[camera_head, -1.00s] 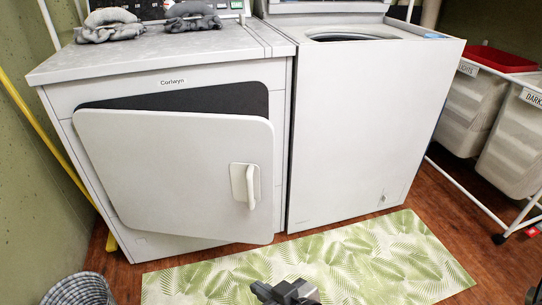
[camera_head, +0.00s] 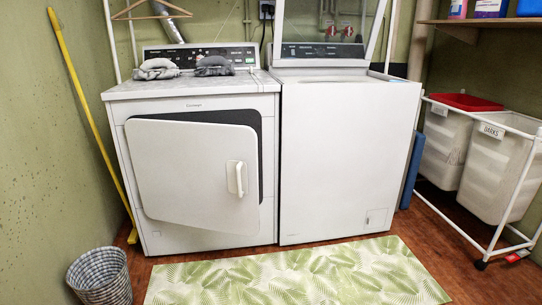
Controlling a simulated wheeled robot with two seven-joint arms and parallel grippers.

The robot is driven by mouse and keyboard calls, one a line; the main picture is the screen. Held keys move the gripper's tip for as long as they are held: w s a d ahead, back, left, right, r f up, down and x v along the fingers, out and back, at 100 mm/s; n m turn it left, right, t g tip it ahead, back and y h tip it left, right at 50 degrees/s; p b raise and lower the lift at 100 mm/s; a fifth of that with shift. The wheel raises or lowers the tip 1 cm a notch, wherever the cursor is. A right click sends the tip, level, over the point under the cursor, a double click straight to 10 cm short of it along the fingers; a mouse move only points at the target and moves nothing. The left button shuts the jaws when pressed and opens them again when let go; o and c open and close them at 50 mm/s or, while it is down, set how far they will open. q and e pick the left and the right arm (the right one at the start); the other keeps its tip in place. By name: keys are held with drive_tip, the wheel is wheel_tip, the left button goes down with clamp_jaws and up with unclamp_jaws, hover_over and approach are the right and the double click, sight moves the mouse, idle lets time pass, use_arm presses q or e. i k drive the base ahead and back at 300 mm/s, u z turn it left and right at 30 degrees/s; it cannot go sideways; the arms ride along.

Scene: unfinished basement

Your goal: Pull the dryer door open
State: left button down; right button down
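The dryer (camera_head: 195,102) stands at the left against the back wall. Its white door (camera_head: 180,172) is ajar, with a dark gap showing along the top and right edges. The door is hinged on the left, and its white handle (camera_head: 237,178) sits near the right edge. Neither of my grippers is in view, and nothing touches the door.
A washer (camera_head: 345,160) with its lid up stands right of the dryer. A leaf-patterned rug (camera_head: 300,278) lies in front. A woven basket (camera_head: 100,277) is at the lower left, a yellow pole (camera_head: 88,115) leans at the left wall, and a hamper cart (camera_head: 490,165) stands right.

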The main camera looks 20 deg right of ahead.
sight(199, 175)
drive_tip(key=z, duration=0.55)
drive_tip(key=i, duration=1.75)
drive_tip(key=u, duration=0.85)
